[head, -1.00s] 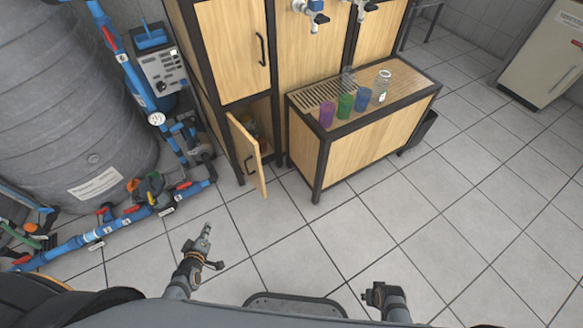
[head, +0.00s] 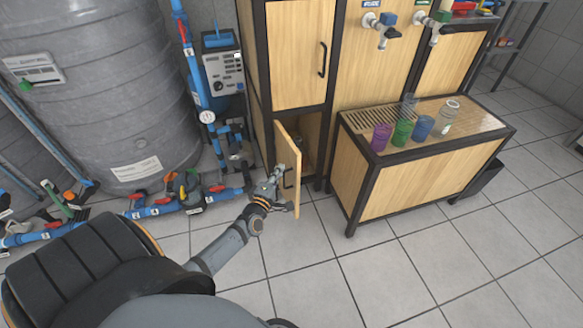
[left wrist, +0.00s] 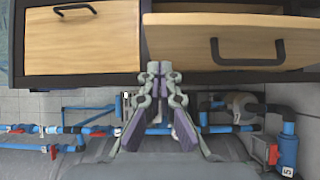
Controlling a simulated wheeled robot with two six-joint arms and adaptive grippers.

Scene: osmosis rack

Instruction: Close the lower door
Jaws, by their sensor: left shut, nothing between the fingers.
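The lower door (head: 289,155) is a light wooden panel with a dark handle. It stands part open at the bottom of the tall cabinet, hinged at its left, with a dark gap behind it. In the left wrist view the lower door (left wrist: 185,38) is the panel on the right, with its handle. My left gripper (head: 278,175) is at the outer face of this door, near its handle. Its fingers (left wrist: 163,68) are shut and empty, with tips close to the door's edge; contact cannot be told. My right gripper is out of view.
The closed upper door (head: 297,50) is above. A low wooden bench (head: 420,185) with several coloured cups stands to the right. Blue pipes (head: 170,208) and a large grey tank (head: 95,80) are at the left. The tiled floor in front is clear.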

